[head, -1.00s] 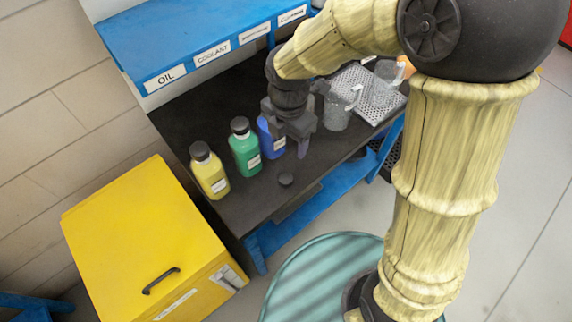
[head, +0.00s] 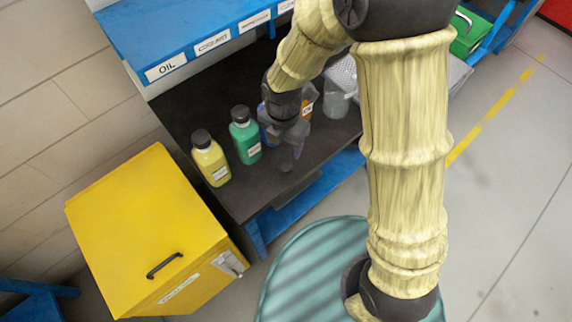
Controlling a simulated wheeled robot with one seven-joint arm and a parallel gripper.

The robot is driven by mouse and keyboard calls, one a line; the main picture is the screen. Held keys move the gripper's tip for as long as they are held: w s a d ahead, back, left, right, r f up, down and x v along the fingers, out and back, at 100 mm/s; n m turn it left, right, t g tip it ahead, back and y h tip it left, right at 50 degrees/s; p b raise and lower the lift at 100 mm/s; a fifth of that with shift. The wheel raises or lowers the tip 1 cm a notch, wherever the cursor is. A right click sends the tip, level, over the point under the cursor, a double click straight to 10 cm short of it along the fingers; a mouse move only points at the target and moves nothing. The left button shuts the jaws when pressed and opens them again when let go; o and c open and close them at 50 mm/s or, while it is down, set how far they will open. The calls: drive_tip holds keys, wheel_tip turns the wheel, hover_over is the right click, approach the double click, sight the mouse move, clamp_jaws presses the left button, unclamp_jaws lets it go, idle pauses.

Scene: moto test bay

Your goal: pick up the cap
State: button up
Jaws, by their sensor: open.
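The small dark cap (head: 285,167) lies on the black bench top near its front edge, in the head view. My gripper (head: 291,158) points down right over it, with its fingers open. The fingers overlap the cap in this view and hide part of it. I cannot tell whether they touch it or stand on both sides of it.
Yellow (head: 211,163) and green (head: 246,139) capped bottles stand left of my gripper, with a mostly hidden blue bottle close behind it. An orange container (head: 307,104) and a clear jug (head: 336,104) stand behind. A yellow cabinet (head: 145,215) stands at front left.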

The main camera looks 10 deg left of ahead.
hover_over(286, 164)
drive_tip(key=f, duration=0.4)
drive_tip(key=shift+a+f, duration=0.3)
drive_tip(key=shift+f, duration=0.05)
drive_tip(key=f, duration=0.1)
drive_tip(key=f+p, duration=0.1)
drive_tip(key=f, duration=0.2)
drive_tip(key=shift+s+d, duration=0.15)
drive_tip(key=shift+d, duration=0.15)
drive_tip(key=shift+f, duration=0.6)
drive_tip(key=c, duration=1)
